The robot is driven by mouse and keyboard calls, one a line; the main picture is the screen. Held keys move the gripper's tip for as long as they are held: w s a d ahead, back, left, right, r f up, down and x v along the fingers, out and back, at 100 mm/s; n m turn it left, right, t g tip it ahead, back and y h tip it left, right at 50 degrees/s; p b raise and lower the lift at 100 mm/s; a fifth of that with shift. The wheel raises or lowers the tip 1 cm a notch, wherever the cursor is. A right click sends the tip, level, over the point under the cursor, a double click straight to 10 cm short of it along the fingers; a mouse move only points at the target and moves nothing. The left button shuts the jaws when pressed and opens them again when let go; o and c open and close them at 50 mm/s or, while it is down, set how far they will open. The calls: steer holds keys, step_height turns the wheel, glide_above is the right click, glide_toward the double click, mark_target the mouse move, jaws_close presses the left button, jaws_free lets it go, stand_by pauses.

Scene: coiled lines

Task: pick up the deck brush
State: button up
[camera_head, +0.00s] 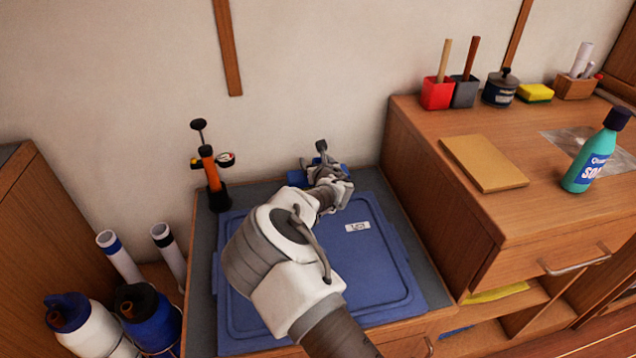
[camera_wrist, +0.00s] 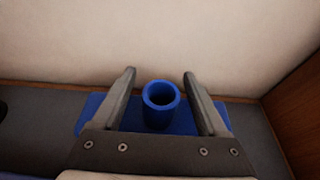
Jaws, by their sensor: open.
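The deck brush appears to be the blue piece with a flat wide base and a round, hollow upright socket (camera_wrist: 160,105) in the wrist view. It lies on the dark grey surface close to the wall. My gripper (camera_wrist: 159,76) is open, with one finger on each side of the socket and a gap on both sides. In the head view my gripper (camera_head: 321,158) covers most of the brush; a blue bit of its base (camera_head: 297,178) shows to the left. Any bristles are hidden.
A blue lid (camera_head: 375,265) lies in front, under my arm. An orange pump (camera_head: 210,168) stands to the left. A taller wooden cabinet (camera_head: 430,190) rises close on the right, bearing a green bottle (camera_head: 590,160) and a tan board (camera_head: 484,162). The wall is right behind.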

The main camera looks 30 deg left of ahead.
jaws_close()
stand_by(0.4)
